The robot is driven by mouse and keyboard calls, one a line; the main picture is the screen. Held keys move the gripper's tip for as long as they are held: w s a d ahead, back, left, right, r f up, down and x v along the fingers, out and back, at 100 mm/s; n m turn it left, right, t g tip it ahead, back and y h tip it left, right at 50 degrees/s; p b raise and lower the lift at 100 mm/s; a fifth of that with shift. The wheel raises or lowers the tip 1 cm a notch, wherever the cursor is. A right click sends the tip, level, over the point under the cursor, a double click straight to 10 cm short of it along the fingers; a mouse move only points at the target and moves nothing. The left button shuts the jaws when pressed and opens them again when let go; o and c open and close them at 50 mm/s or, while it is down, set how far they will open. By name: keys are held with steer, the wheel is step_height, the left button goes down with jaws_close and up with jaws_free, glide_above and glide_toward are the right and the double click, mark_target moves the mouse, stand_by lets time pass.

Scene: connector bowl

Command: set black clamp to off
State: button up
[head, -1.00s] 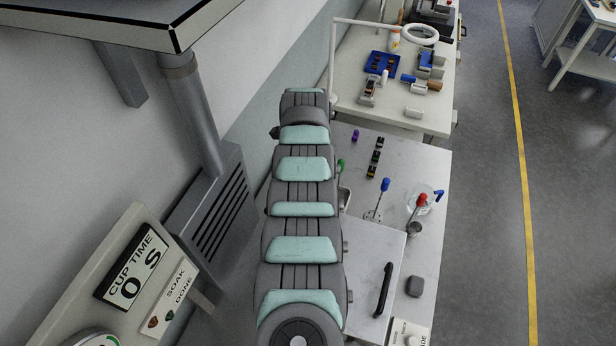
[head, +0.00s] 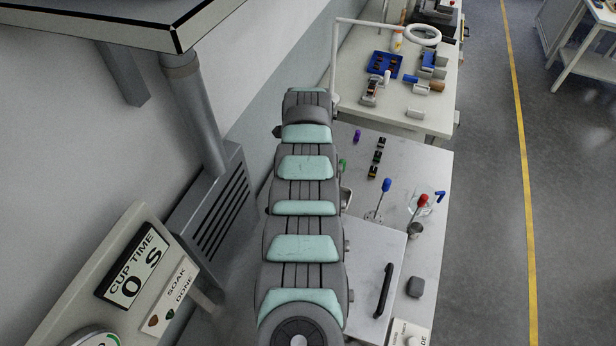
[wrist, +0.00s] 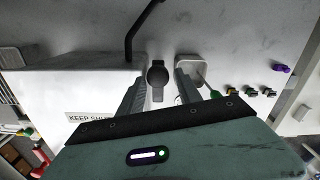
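A black piece with a round head and a short tail, which looks like the black clamp (wrist: 158,70), shows in the wrist view between the fingers of my gripper (wrist: 162,78). The gripper is open, one finger on each side, with a visible gap to the right finger. I cannot tell whether the left finger touches it. In the head view my arm hides the clamp and the gripper. The clamp sits between a pale box (wrist: 70,95) with a "KEEP SHUT" label and a small white tray (wrist: 188,66). I cannot read its setting.
The box's black handle (head: 384,290) stands up from its lid. A blue-topped tool (head: 386,185), a red-topped tool (head: 422,201), small black-and-yellow blocks (head: 376,157) and a purple piece (head: 357,136) stand on the bench. The bench's right strip has free room.

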steer(key=shift+o, duration=1)
steer(key=shift+a, duration=0.1)
steer(key=shift+r, duration=0.3)
step_height(320, 180, up, 10)
steer(key=b, duration=0.1)
